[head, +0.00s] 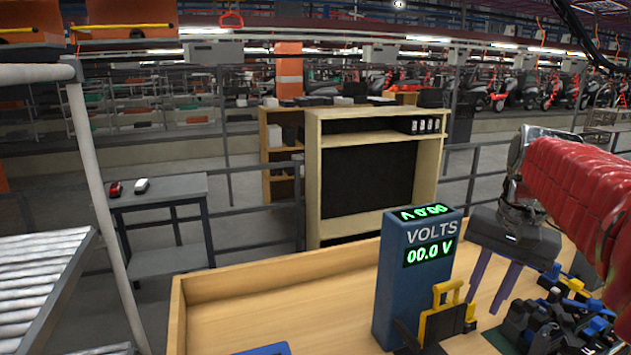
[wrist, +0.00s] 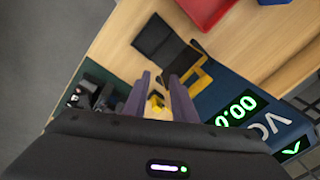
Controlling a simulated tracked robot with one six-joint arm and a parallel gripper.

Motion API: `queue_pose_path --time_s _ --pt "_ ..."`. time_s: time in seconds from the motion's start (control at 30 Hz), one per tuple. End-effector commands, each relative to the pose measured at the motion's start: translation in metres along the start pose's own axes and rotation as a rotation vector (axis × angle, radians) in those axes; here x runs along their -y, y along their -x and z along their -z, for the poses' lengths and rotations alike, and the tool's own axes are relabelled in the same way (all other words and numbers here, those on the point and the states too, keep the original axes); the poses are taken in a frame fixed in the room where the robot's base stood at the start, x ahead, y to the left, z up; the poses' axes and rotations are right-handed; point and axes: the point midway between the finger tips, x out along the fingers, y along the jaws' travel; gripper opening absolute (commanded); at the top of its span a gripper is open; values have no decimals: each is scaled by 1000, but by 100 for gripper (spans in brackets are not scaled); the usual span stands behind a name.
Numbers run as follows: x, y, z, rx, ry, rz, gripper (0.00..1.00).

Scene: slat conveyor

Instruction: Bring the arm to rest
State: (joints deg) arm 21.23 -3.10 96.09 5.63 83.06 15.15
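My gripper (head: 484,303) is at the right of the head view, at the end of my red-sleeved arm. Its two purple fingers point down and stand apart with nothing between them, so it is open and empty. It hangs above the wooden tray, right of the blue volt meter (head: 405,290), which reads 00.0 V. In the wrist view, my gripper (wrist: 159,76) also shows its fingers apart. A small yellow thing (wrist: 155,101) shows beyond them, lower down.
The wooden tray (head: 215,282) has a low rim. A yellow and black clamp-like thing (head: 445,318) stands beside the meter. Several blue, black and yellow parts (head: 545,325) are heaped at the right, close to my gripper. A red bin (wrist: 207,10) shows in the wrist view. The tray's left part is mostly bare.

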Motion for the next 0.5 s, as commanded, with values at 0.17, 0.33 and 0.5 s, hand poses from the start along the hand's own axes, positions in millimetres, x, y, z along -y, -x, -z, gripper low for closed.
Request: queue_pose_path --time_s 0.17,0.33,0.5 --pt "11 -6 -36 -64 103 7 24" --pt "17 -16 -68 -124 202 14 24" --pt "20 -29 -100 -184 302 22 24"
